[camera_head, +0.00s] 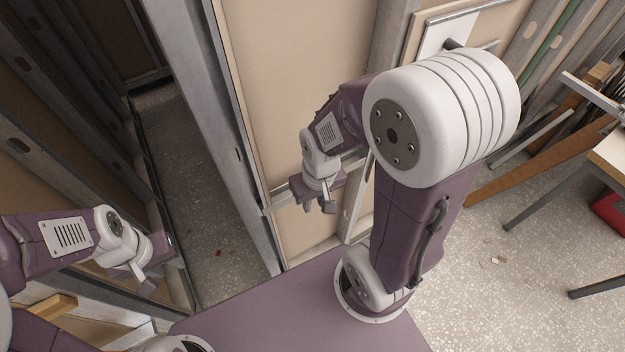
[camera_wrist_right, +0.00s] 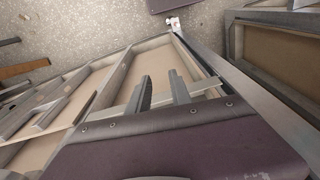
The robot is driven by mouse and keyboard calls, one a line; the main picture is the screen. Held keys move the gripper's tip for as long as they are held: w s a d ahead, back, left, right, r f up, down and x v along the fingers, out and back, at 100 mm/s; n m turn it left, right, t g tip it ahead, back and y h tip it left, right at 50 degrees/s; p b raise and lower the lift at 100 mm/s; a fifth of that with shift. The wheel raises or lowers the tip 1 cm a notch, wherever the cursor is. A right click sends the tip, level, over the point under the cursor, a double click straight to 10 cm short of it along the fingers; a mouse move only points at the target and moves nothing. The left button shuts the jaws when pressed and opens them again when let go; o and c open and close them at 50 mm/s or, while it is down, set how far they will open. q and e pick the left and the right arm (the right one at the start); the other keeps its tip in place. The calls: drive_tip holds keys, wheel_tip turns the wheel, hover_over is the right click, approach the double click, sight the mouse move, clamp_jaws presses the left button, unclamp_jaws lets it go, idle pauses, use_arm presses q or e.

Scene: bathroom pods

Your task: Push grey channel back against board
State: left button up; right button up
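A grey metal channel (camera_head: 277,202) runs crosswise in front of the beige board (camera_head: 285,80). In the right wrist view the channel (camera_wrist_right: 208,86) crosses behind my fingers, with the board (camera_wrist_right: 150,72) beyond it. My right gripper (camera_head: 318,205) points down at the channel, and in the right wrist view its two fingers (camera_wrist_right: 161,92) stand apart with nothing held between them. I cannot tell whether they touch the channel. My left gripper (camera_head: 160,268) is far to the left, away from the channel, and its fingers are too unclear to read.
Tall grey metal studs (camera_head: 200,100) stand left of the board, with a narrow speckled floor gap beside them. A table (camera_head: 605,155) with dark legs and a red box (camera_head: 607,210) are at the right. Brown planks (camera_head: 545,170) lie behind it.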

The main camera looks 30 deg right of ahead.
idle(0.3)
drive_tip(key=shift+c, duration=1.3)
drive_tip(key=shift+w+n, duration=0.15)
drive_tip(key=shift+n, duration=0.15)
clamp_jaws()
drive_tip(key=w+d+r+n+g+p, duration=0.1)
drive_tip(key=w+d+r+n+p, duration=0.2)
drive_tip(key=d+p, duration=0.65)
drive_tip(key=w+a+f+p, duration=0.1)
drive_tip(key=f+p, duration=0.1)
drive_tip(key=f, duration=0.2)
drive_tip(key=w+a+f+m+p, duration=0.1)
drive_tip(key=w+a+f+p, duration=0.1)
drive_tip(key=f, duration=0.3)
drive_tip(key=shift+w+f+p, duration=0.2)
drive_tip(key=shift+f+p, duration=0.1)
drive_tip(key=shift+p, duration=0.1)
